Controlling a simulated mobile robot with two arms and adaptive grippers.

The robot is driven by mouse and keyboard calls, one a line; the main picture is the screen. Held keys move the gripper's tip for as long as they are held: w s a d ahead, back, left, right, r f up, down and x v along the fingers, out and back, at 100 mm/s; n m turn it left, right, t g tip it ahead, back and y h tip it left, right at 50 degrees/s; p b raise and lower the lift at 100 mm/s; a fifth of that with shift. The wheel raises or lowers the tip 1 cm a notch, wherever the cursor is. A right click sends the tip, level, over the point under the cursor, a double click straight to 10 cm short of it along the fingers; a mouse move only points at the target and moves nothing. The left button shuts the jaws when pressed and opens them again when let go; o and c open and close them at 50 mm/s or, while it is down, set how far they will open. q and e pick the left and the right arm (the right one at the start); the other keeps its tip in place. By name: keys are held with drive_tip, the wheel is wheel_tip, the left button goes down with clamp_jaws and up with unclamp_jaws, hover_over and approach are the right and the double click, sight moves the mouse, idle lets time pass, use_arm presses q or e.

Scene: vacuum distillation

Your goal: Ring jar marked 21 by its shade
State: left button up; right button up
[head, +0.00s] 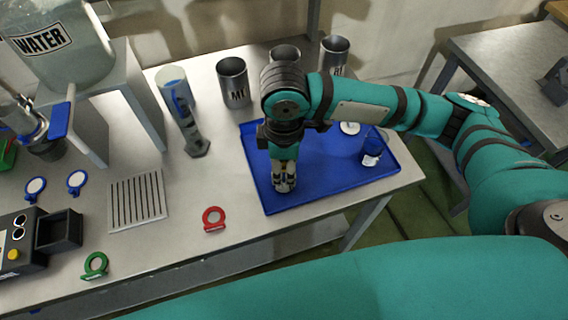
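My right gripper (284,182) points down over the left part of the blue tray (262,192). Its fingers are bunched and small in the picture, and I cannot tell whether they are open or hold a jar. A small clear jar with dark blue contents (372,155) stands in the right part of the tray; no number is readable on it. A white round thing (349,128) shows behind it, partly under my arm. A red ring (214,219) and a green ring (95,265) are on the bench's front part. Two blue-rimmed round pieces (76,181) lie at the left. My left gripper is out of view.
Several metal beakers (233,82) stand along the back, near a tall cylinder (183,108). A striped white plate (137,201) lies mid-bench. A black device (24,243) and a stand with the WATER vessel (66,42) occupy the left. Bench around the red ring is clear.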

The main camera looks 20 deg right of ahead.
wheel_tip(320, 180, up, 12)
idle(0.6)
